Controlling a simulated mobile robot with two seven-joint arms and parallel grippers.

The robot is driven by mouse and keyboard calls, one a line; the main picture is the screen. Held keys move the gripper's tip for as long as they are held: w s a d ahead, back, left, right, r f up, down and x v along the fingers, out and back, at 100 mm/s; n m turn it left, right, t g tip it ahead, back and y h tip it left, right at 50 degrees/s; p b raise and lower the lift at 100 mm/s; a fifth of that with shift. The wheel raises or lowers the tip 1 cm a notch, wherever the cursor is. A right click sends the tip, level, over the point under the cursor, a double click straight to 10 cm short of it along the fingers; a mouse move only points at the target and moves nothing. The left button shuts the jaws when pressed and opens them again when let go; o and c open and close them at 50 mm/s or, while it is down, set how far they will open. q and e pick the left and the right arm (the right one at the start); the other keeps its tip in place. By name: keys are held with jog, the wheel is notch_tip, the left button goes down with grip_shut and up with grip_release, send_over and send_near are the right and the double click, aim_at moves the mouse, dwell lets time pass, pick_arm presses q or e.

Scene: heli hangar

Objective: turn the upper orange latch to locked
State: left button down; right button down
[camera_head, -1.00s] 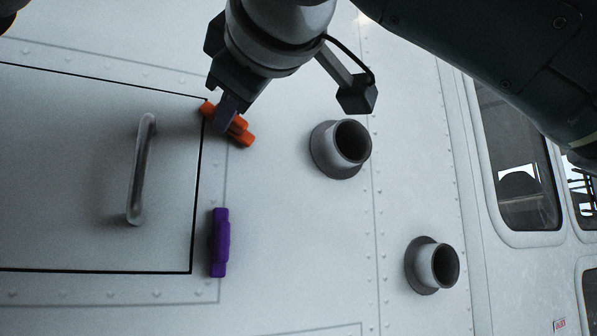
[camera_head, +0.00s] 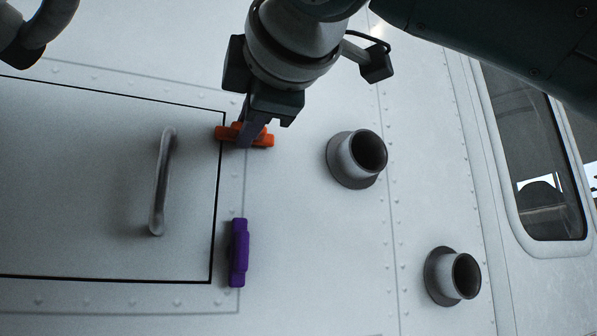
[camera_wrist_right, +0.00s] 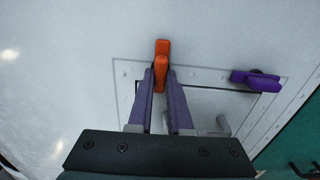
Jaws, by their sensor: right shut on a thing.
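The orange latch (camera_head: 264,140) sits at the upper right corner of the panel door (camera_head: 90,180) and lies close to level, crossing the door's edge line. My right gripper (camera_head: 247,138) comes down from above, with its purple fingers shut on the middle of the latch. In the right wrist view the orange latch (camera_wrist_right: 162,50) stands between the two fingertips (camera_wrist_right: 160,76). The fingers hide part of it. My left gripper is not in view; only a piece of my left arm shows at the top left.
A purple latch (camera_head: 239,252) stands upright lower on the door's right edge. A grey bar handle (camera_head: 162,182) sticks out from the door. Two round pipe stubs (camera_head: 357,159) (camera_head: 452,276) protrude to the right. A window (camera_head: 530,160) is at the far right.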

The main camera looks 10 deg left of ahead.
dwell(0.3)
jog(key=c, duration=0.8)
grip_release()
jog(key=shift+c, duration=0.2)
